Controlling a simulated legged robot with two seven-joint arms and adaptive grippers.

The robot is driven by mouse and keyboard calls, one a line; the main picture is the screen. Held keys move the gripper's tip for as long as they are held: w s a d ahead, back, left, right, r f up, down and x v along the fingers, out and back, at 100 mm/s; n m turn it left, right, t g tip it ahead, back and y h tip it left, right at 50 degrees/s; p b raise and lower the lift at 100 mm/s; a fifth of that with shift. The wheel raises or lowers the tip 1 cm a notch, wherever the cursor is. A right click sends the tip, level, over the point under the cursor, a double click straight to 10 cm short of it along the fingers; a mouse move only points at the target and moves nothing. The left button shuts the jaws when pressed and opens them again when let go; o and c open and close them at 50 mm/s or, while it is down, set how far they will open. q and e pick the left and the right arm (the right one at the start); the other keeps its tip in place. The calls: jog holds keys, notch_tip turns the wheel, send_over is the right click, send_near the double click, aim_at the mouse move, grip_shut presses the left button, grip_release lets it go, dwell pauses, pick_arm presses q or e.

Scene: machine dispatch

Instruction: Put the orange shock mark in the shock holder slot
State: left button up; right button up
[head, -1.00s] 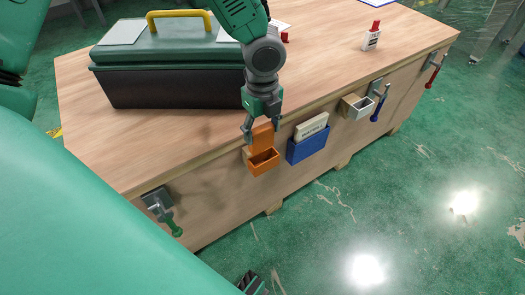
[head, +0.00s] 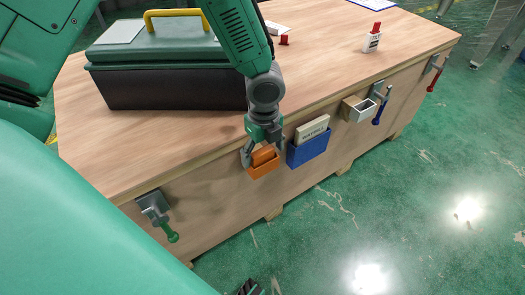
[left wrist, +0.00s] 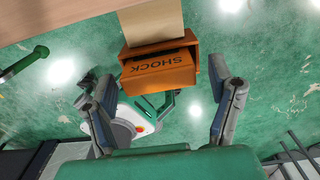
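The orange shock mark (head: 263,155) stands in the orange shock holder (head: 263,170) on the front side of the table, its upper part above the rim. In the left wrist view the mark (left wrist: 160,73), lettered SHOCK, shows with the holder's rim (left wrist: 160,48) beside it; its lower part is hidden. My left gripper (head: 263,153) is just above the holder, one finger on each side of the mark. In the left wrist view both fingers (left wrist: 160,88) are spread wide and apart from the mark.
A blue holder (head: 309,148) with a pale lettered block (head: 312,128) is close right of the orange holder.

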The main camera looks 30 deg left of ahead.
aim_at(264, 151)
pick_arm(q)
jog(key=shift+d+r, duration=0.25)
jog(key=shift+r, duration=0.15)
notch_tip(264, 151, up, 10)
jog(key=p, duration=0.4)
jog(key=s+d+f+n+g+h, duration=0.15)
jog(key=s+d+f+n, duration=0.25)
jog(key=s+f+n, duration=0.6)
jog(key=s+a+f+n+t, duration=0.1)
jog(key=s+a+f+n, duration=0.2)
jog(key=s+n, duration=0.3)
jog(key=s+a+f+n+t+y, duration=0.1)
jog(key=s+a+f+n, duration=0.1)
jog(key=s+f+n, duration=0.2)
jog(key=shift+s+a+f+n, duration=0.4)
jog(key=shift+s+n, duration=0.5)
jog(key=shift+s, duration=0.35)
